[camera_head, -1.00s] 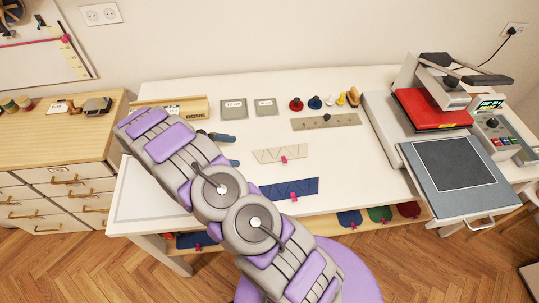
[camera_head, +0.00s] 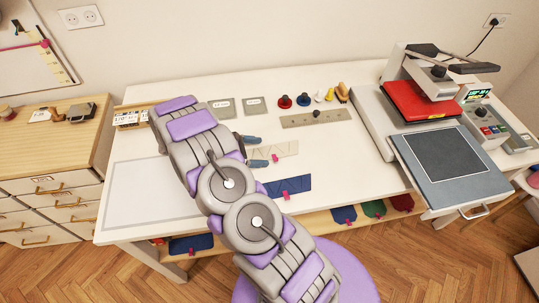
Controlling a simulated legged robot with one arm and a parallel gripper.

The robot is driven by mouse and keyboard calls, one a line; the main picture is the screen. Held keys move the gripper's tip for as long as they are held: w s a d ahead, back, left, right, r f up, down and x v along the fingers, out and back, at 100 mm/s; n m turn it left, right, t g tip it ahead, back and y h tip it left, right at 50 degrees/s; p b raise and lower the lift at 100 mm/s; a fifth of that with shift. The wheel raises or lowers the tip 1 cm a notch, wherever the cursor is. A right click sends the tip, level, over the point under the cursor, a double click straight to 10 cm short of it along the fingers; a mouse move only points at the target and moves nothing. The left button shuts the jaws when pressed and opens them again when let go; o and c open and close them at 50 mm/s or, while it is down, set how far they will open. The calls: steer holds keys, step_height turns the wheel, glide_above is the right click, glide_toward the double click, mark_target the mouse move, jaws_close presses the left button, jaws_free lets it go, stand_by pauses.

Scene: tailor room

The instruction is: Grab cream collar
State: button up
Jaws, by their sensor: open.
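The cream collar (camera_head: 286,149) is a flat, pale strip with a line pattern, lying on the white table. A small pink clip (camera_head: 275,158) sits at its lower edge. My gripper (camera_head: 256,151) is open, its two blue-grey fingers pointing right at the left part of the collar. One finger shows above the collar's left part in the picture and the other below it. The collar's left end is partly hidden by my gripper and arm. I cannot tell the fingers' height over the table or whether they touch the collar.
A blue collar (camera_head: 288,187) with a pink clip lies just below. A heat press (camera_head: 425,105) stands at right. A wooden drawer cabinet (camera_head: 50,165) is at left.

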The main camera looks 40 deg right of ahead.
mark_target(282, 152)
steer(key=x, duration=0.5)
steer(key=shift+w+d+b, duration=0.25)
steer(key=shift+d+b, duration=0.05)
steer(key=shift+d, duration=0.2)
steer(key=shift+s+a+r, duration=0.1)
steer(key=shift+a+r, duration=0.1)
steer(key=shift+a, duration=0.7)
steer(key=shift+c, duration=0.4)
steer(key=shift+a, duration=0.1)
steer(key=shift+c, duration=0.6)
steer(key=shift+d+f, duration=0.1)
steer(key=shift+d, duration=0.5)
steer(key=c, duration=0.5)
steer(key=shift+c, duration=0.2)
